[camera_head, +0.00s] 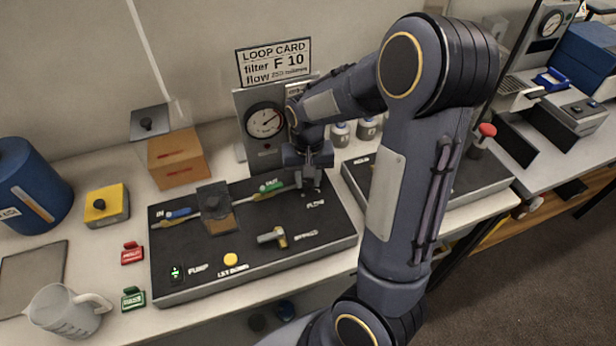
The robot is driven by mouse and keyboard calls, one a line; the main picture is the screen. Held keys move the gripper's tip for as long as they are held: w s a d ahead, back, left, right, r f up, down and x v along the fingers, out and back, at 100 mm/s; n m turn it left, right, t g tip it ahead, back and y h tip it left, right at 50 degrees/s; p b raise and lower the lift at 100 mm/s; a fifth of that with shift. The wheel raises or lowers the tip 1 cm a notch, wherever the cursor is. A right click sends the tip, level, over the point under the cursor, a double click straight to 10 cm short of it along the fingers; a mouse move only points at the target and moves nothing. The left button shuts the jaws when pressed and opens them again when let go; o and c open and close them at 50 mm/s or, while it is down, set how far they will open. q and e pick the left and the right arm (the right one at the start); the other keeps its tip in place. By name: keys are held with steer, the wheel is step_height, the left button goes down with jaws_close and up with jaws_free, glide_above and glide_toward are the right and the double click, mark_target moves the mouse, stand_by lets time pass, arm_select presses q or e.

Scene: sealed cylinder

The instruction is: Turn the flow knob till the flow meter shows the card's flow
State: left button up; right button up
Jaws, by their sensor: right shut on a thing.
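The loop card (274,63) on the wall reads "filter F 10" and a flow line that looks like 250, with blurred units. A round dial meter (265,122) stands on a grey panel below it. Its needle points up and to the right; its scale is too small to read. A second face or label (295,89) beside it is mostly hidden by my right arm. My right gripper (311,184) reaches down at the panel's back right corner, just above the "FLOW" label. It is shut on the flow knob, which it largely hides. My left gripper is out of view.
The black panel (200,283) carries a bypass valve (273,237), a yellow button (231,260), a pump switch (176,273) and an inlet line with a dark filter block (215,205). A cardboard box (178,157), a jug (66,312) and a blue drum (30,192) stand left.

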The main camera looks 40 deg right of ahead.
mark_target(308, 182)
stand_by(0.3)
steer(key=o, duration=1)
steer(key=shift+c, duration=0.2)
step_height(308, 182, up, 8)
steer(key=shift+f, duration=0.1)
steer(key=s+a+r+n+t+y, duration=0.2)
steer(key=s+a, duration=0.4)
steer(key=s, duration=0.2)
steer(key=s+a+r+n+t+y, duration=0.1)
steer(key=s+a+n+t, duration=0.1)
steer(key=s+a, duration=0.4)
steer(key=shift+s+r+n+t+y, duration=0.3)
steer(key=shift+s+r+t+y, duration=0.1)
steer(key=shift+s+t, duration=0.5)
